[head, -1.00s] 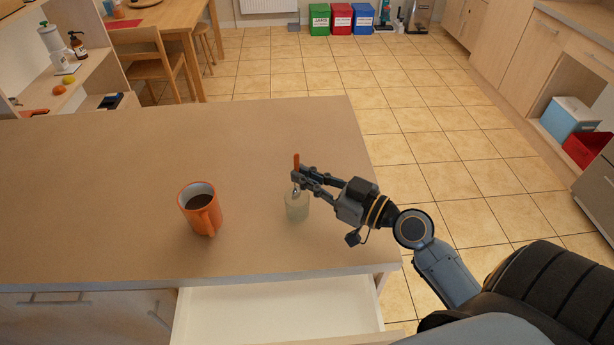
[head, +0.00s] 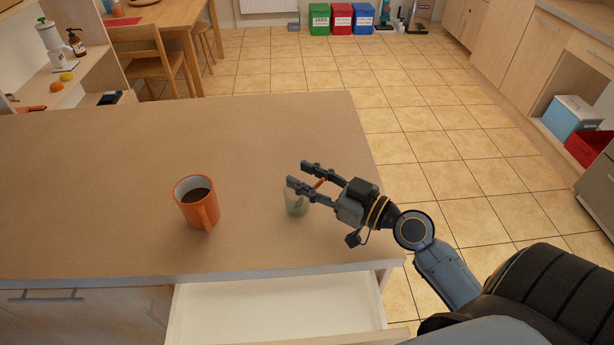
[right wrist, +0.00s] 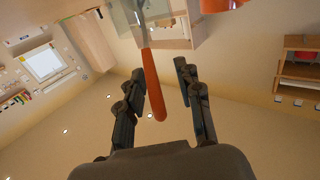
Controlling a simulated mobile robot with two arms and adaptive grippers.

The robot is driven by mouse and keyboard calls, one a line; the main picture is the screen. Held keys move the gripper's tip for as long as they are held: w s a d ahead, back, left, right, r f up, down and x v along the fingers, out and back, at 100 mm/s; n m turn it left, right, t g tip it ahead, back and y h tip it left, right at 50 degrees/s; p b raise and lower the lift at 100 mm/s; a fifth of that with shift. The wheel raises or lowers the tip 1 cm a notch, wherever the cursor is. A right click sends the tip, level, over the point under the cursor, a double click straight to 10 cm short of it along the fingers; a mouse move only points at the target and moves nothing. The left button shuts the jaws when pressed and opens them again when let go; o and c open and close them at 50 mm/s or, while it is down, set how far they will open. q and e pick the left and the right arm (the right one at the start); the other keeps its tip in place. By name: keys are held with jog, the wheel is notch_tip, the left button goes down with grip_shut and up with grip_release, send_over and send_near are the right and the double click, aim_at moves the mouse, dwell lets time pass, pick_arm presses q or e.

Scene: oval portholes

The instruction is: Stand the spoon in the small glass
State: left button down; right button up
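The small glass (head: 294,207) stands upright on the counter near its right end, clear and greenish. The spoon has an orange handle (head: 319,183) and leans to the right out of the glass, its lower part inside. My right gripper (head: 299,174) is open above the glass, with its fingers apart. In the right wrist view the orange handle (right wrist: 154,88) lies between the open fingers (right wrist: 159,69), with a gap on both sides. The gripper partly hides the glass rim and spoon in the head view. My left gripper is not in view.
An orange mug (head: 206,216) of dark drink stands left of the glass on the counter (head: 110,180). A drawer (head: 275,310) is open below the counter's front edge. The counter between mug and glass is clear.

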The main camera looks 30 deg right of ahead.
jog(key=v, duration=1.2)
dwell(0.9)
